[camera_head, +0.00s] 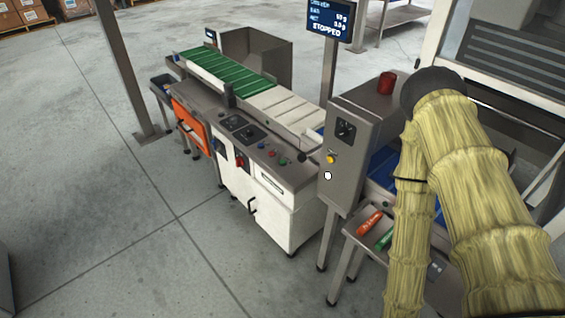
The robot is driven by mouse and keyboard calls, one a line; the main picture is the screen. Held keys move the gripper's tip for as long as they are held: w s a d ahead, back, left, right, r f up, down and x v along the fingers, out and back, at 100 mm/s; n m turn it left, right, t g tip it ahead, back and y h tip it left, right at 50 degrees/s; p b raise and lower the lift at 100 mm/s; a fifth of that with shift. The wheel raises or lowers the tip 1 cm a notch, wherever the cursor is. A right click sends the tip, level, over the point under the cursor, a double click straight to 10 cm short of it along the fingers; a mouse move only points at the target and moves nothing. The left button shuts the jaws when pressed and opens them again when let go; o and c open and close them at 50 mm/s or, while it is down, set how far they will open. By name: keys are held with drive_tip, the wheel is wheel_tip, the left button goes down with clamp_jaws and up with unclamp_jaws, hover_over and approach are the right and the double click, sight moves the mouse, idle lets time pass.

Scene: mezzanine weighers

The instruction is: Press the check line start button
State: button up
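The check line is a long weigher conveyor (270,108) with green and pale belt sections, left of centre. Its front panel (238,128) carries dark dials and a row of small buttons. A grey control box (347,150) stands to the right, with a black knob, a yellow button (331,159) and a white button (327,175). A display (330,20) reads STOPPED. My arm in its yellowish sleeve fills the right side; my gripper is out of view.
A red cylinder (386,83) stands on top of the control box. A low table at lower right holds an orange-red item (369,223) and a green one (385,239). A grey post (122,70) stands at left. Open concrete floor lies in front and left.

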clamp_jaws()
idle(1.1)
